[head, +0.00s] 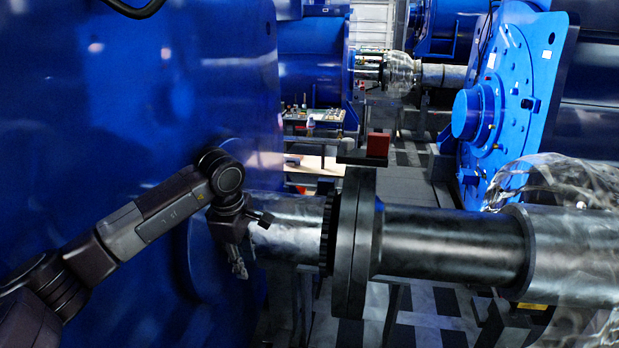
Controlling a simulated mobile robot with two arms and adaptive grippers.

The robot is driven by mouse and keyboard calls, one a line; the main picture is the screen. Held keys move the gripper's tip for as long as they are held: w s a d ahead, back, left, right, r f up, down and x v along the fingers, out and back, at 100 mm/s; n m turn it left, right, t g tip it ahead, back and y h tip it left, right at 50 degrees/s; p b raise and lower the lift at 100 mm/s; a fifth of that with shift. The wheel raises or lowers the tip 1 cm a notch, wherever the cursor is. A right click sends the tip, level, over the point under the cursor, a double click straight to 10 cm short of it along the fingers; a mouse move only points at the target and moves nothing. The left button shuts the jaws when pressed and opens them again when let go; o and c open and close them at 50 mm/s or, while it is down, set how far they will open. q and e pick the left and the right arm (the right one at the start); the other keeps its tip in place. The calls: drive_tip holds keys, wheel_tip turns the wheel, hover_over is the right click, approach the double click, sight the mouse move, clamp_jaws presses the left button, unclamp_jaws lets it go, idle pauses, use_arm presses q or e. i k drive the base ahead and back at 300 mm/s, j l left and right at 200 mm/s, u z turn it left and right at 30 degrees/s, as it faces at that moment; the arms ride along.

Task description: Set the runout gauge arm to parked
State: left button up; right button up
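A red block (378,143) sits at the end of a dark flat bar (352,159) just above the shaft's coupling flange (357,240). It may be the runout gauge arm; I cannot tell for sure, nor read its setting. My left gripper (239,268) points down in front of the steel shaft (290,227), left of the flange and well apart from the red block. Its fingers are small and dark, so I cannot tell whether they are open. My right gripper is not in view.
A large blue housing (130,120) fills the left side. The thick shaft (450,240) runs right, partly under clear plastic wrap (560,185). A blue motor (520,90) stands behind at right. A bench (315,115) with small items is at the back.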

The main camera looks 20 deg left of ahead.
sight(324, 184)
drive_tip(key=i, duration=1.8)
